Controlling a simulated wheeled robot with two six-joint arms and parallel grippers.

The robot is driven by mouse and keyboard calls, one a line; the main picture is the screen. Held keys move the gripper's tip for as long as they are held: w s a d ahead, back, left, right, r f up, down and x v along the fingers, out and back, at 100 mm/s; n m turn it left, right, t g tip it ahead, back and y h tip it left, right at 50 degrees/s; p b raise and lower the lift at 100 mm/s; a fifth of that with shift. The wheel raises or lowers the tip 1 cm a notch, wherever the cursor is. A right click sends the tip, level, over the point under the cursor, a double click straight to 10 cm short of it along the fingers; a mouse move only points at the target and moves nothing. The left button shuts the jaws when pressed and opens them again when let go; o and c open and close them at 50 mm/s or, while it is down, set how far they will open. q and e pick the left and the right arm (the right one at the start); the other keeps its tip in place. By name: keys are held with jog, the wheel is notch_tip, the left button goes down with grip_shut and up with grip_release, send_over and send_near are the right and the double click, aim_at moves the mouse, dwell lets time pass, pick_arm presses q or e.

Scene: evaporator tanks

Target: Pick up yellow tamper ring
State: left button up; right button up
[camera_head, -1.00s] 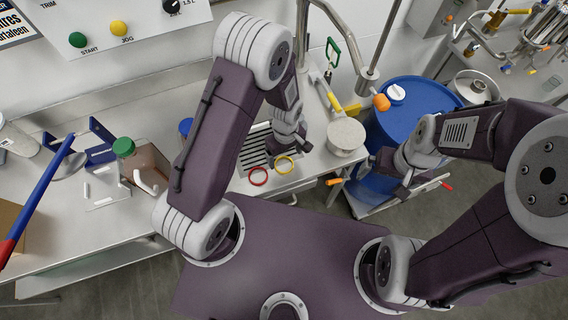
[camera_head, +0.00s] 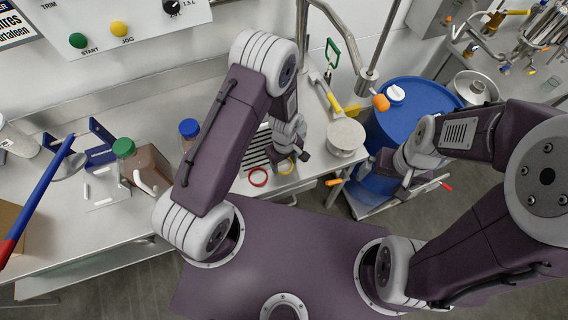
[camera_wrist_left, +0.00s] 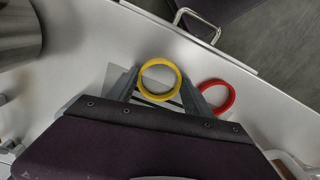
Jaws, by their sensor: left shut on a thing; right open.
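The yellow tamper ring (camera_head: 291,168) is at the front part of the metal bench in the head view, partly hidden by my left gripper (camera_head: 292,157). In the left wrist view the yellow ring (camera_wrist_left: 160,62) sits between the two fingers of my left gripper (camera_wrist_left: 158,84), which is shut on it. I cannot tell whether the ring is clear of the bench. My right gripper (camera_head: 395,178) is open and empty, in front of the blue drum.
A red ring (camera_head: 258,185) lies just left of the yellow one, close by the fingers. A blue drum (camera_head: 420,108) is at the right.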

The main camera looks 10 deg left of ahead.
pick_arm(q)
jog(key=shift+r, duration=0.1)
jog(key=shift+r, duration=0.3)
jog(key=r, duration=0.3)
jog(key=shift+s+d+r, duration=0.25)
jog(key=shift+r, duration=0.15)
jog(key=s+d+r, duration=0.5)
jog(key=s+r, duration=0.1)
jog(key=s, duration=0.3)
jog(key=shift+s+r, duration=0.2)
jog(key=shift+s, duration=0.2)
